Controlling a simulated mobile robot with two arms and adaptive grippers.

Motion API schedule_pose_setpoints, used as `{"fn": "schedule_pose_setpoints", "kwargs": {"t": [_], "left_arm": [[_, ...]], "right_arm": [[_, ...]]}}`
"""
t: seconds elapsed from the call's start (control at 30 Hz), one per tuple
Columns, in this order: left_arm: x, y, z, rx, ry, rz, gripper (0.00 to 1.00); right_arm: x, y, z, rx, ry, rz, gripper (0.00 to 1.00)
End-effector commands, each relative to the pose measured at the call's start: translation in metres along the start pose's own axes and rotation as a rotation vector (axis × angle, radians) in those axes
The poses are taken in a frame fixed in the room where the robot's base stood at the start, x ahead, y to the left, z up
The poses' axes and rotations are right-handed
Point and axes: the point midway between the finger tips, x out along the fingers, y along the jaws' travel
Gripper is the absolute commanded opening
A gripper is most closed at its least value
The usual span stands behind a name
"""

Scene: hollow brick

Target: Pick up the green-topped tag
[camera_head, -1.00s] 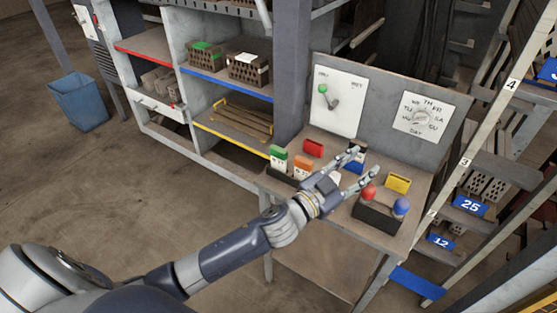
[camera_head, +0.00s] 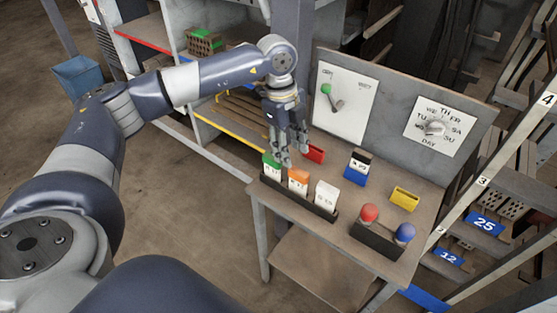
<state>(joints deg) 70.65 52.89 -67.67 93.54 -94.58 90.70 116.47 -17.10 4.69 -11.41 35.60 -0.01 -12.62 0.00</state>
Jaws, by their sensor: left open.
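The green-topped tag (camera_head: 271,166) stands upright at the left end of a dark rack (camera_head: 300,198) on the small table. An orange-topped tag (camera_head: 298,181) and a white tag (camera_head: 326,196) stand to its right in the same rack. My left gripper (camera_head: 285,153) points down, open, just above and behind the green and orange tags. Its fingers show nothing between them. Whether a fingertip touches the green tag cannot be told. My right gripper is not in view.
A red holder (camera_head: 315,154), a blue holder with a dark-topped tag (camera_head: 357,168) and a yellow holder (camera_head: 404,197) stand behind the rack. A dark box with red and blue knobs (camera_head: 378,238) is at right. An upright dial panel (camera_head: 390,95) backs the table.

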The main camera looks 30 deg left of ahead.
Motion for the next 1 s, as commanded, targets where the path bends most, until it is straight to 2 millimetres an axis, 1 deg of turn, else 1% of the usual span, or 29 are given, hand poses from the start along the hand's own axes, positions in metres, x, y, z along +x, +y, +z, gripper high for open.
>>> {"fn": "schedule_pose_setpoints", "kwargs": {"t": [0.03,0.1,0.17,0.2,0.27,0.43,0.5,0.63,0.73,0.87,0.9,1.0], "left_arm": [[-0.010,0.004,0.019,-0.046,-0.062,0.014,0.42],[-0.018,0.009,0.037,-0.094,-0.121,0.030,0.42],[-0.021,0.012,0.046,-0.119,-0.148,0.038,0.42],[-0.020,0.013,0.049,-0.127,-0.158,0.042,0.42],[-0.013,0.015,0.051,-0.131,-0.163,0.047,0.42],[0.015,0.016,0.055,-0.129,-0.160,0.046,0.42],[0.023,0.016,0.056,-0.128,-0.159,0.045,0.42],[0.032,0.017,0.057,-0.127,-0.159,0.044,0.42],[0.040,0.018,0.059,-0.127,-0.159,0.045,0.42],[0.059,0.022,0.062,-0.126,-0.158,0.046,0.42],[0.067,0.022,0.063,-0.126,-0.157,0.046,0.42],[0.077,0.022,0.065,-0.125,-0.157,0.044,0.42]], "right_arm": [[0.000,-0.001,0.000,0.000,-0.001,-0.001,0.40],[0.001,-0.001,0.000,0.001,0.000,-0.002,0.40],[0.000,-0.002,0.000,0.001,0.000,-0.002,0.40],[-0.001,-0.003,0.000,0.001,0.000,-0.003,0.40],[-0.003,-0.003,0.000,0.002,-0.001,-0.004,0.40],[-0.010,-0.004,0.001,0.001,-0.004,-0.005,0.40],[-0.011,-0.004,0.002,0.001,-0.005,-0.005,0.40],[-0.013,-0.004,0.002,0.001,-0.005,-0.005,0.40],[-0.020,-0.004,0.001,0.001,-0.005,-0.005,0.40],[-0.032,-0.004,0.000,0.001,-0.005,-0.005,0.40],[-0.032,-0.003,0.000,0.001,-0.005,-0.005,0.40],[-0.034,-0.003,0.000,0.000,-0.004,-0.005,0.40]]}}
